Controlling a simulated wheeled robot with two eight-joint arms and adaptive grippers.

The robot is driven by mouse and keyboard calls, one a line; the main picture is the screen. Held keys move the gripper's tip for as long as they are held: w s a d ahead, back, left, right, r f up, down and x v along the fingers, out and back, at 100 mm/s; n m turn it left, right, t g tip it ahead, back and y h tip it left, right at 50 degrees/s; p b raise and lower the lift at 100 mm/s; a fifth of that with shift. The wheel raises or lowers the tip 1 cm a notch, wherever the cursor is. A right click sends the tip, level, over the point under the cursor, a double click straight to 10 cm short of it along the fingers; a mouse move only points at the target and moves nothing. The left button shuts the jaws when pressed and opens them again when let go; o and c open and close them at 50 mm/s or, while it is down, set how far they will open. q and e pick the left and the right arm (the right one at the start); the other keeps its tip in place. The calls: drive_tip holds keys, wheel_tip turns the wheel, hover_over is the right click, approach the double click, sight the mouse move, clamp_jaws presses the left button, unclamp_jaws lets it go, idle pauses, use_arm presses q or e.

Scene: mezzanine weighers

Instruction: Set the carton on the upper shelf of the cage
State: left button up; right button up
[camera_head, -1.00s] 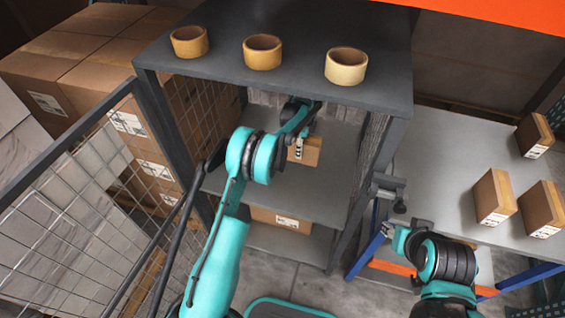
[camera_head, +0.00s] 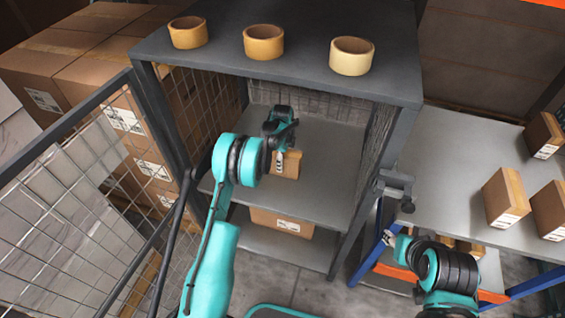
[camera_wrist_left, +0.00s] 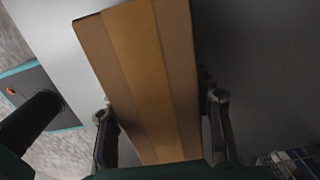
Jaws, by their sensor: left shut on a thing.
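The brown carton (camera_head: 291,165) is inside the cage (camera_head: 155,105), over the upper shelf (camera_head: 325,165), left of its middle. My left gripper (camera_head: 281,161) is shut on the carton. In the left wrist view the carton (camera_wrist_left: 150,75), with a lighter tape band, sits between the two fingers, above a plain grey surface. I cannot tell whether its underside touches the shelf. My right gripper (camera_head: 389,238) is low beside the cage's right side, near the bench. It looks empty, and its jaw opening is too small to tell.
Three tape rolls (camera_head: 264,42) stand on the cage's top panel. A larger carton (camera_head: 283,222) lies on the lower shelf. The open mesh door (camera_head: 75,215) is at left. Several cartons (camera_head: 506,198) stand on the grey bench (camera_head: 445,180) at right. The upper shelf around the held carton is clear.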

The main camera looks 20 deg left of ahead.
use_arm(q)
drive_tip(key=shift+f, duration=0.1)
drive_tip(key=o, duration=1.6)
drive_tip(key=shift+r, duration=0.2)
wheel_tip(320, 180, up, 12)
drive_tip(key=p, duration=0.4)
drive_tip(key=shift+f, duration=0.1)
